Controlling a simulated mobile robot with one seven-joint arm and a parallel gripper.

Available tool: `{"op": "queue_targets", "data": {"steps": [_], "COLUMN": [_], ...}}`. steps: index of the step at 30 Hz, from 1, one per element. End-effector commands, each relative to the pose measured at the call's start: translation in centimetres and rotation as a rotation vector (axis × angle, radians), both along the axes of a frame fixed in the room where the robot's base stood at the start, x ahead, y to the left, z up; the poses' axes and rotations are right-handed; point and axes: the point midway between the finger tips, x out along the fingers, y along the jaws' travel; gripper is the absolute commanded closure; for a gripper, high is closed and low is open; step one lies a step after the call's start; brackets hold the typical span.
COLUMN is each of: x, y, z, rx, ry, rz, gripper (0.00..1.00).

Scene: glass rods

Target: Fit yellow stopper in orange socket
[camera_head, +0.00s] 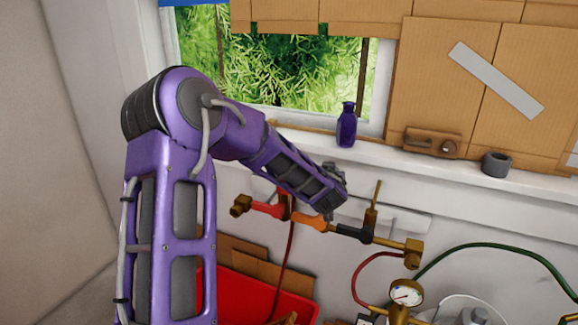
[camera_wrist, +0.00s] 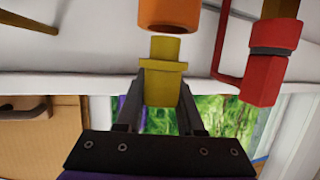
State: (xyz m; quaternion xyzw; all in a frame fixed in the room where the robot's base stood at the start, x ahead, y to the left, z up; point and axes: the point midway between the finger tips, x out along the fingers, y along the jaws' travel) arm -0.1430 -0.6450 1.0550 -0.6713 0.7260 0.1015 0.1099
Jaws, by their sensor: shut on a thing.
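The yellow stopper (camera_wrist: 165,80) is between the two fingers of my gripper (camera_wrist: 163,76), which is shut on it. Its narrower end points up the wrist picture toward the orange socket (camera_wrist: 170,17). That end is at the socket's rim and roughly in line with it, a little to the left. I cannot tell whether they touch; the stopper's body is outside the socket. In the head view the orange socket (camera_head: 311,222) is on the wall pipe, just below the end of my arm. My fingers and the stopper are hidden there.
A red fitting (camera_wrist: 265,75) hangs close to the right of the stopper. In the head view a black fitting (camera_head: 354,233) and brass elbow (camera_head: 414,252) follow along the pipe. A blue bottle (camera_head: 346,125) stands on the sill; a red bin (camera_head: 240,298) is below.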

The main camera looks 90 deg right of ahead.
Motion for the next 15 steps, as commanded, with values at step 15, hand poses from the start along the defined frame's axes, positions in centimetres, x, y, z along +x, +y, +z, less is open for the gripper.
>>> {"op": "queue_targets", "data": {"steps": [15], "x": [0.03], "y": [0.00], "z": [-1.19], "rx": [-0.001], "ry": [0.000], "rz": [0.001], "gripper": [1.00]}}
